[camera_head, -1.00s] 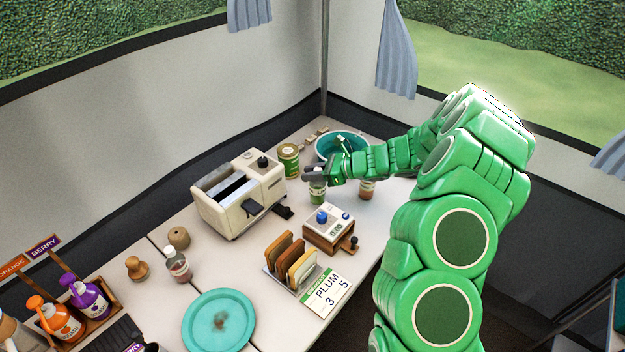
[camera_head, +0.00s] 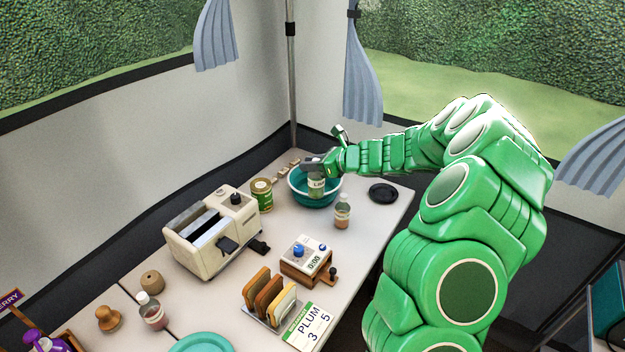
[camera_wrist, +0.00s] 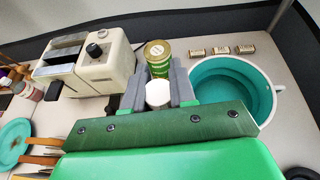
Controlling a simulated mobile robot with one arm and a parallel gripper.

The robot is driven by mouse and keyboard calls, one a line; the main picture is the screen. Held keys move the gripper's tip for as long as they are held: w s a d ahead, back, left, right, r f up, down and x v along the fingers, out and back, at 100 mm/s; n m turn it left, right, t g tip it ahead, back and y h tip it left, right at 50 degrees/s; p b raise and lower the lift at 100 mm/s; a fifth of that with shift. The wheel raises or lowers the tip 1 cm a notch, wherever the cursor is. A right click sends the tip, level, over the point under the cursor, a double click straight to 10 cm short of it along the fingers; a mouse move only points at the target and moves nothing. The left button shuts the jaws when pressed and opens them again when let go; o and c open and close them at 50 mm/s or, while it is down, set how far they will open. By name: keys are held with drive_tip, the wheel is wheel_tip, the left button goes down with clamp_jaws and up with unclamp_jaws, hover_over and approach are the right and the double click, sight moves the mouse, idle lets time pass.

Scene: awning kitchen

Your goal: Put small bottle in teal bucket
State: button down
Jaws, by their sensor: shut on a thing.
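The teal bucket (camera_head: 299,198) stands at the far end of the table; the wrist view shows its open inside and pale rim (camera_wrist: 268,88). My gripper (camera_head: 314,166) is shut on a small bottle (camera_head: 316,186), held upright with a pale label. In the head view the bottle overlaps the bucket's opening. In the wrist view the bottle's white cap (camera_wrist: 158,94) sits between the grey fingers, left of the bucket's rim. Its lower part is hidden there.
A green tin (camera_head: 261,196) stands left of the bucket, and another bottle (camera_head: 342,212) stands in front of it. A toaster (camera_head: 212,232), a timer box (camera_head: 306,260) and a toast rack (camera_head: 270,299) are nearer. A black disc (camera_head: 383,193) lies at right.

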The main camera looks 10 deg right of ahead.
drive_tip(key=shift+w+d+r+m+t+h, duration=0.2)
drive_tip(key=shift+w+d+m, duration=0.1)
drive_tip(key=shift+d, duration=0.25)
drive_tip(key=shift+w+d+r+m+t+h, duration=0.1)
drive_tip(key=shift+w+d+m+t, duration=0.15)
drive_tip(key=shift+d, duration=0.25)
drive_tip(key=w+f, duration=1.3)
drive_tip(key=shift+w+d, duration=0.4)
drive_tip(key=c, duration=0.9)
unclamp_jaws()
drive_tip(key=shift+f, duration=0.1)
